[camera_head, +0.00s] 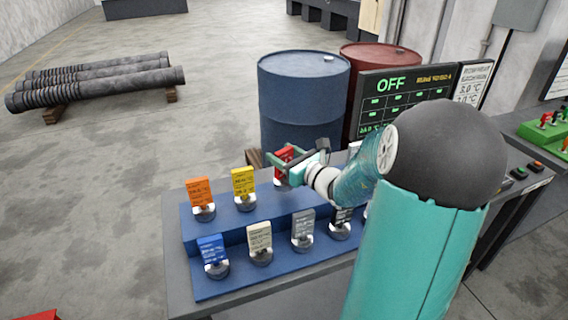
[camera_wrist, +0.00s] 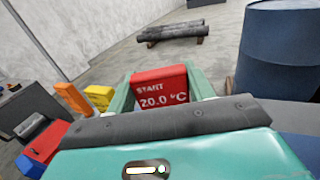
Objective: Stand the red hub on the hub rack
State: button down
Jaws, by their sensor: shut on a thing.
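The red hub (camera_head: 284,158) is a small red block at the back row of the blue stepped hub rack (camera_head: 224,237). In the wrist view the red hub (camera_wrist: 159,88) reads "START 20.0 °C" and sits between my gripper's two green fingers. My gripper (camera_head: 292,160) is shut on it; the fingers (camera_wrist: 160,90) flank its sides. The hub's lower part is hidden, so I cannot tell whether it touches the rack. An orange hub (camera_head: 199,191) and a yellow hub (camera_head: 243,182) stand upright to its left on the upper step.
Blue (camera_head: 210,250), cream (camera_head: 260,236) and grey (camera_head: 303,223) hubs stand on the lower step. A dark blue barrel (camera_head: 302,100) and a red barrel (camera_head: 375,60) stand behind the bench. A display panel (camera_head: 400,95) reads OFF. Pipes (camera_head: 95,80) lie on the floor.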

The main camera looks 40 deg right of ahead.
jog(key=shift+f, duration=1.4)
jog(key=shift+f, duration=0.1)
jog(key=c, duration=0.6)
grip_release()
jog(key=shift+f, duration=0.1)
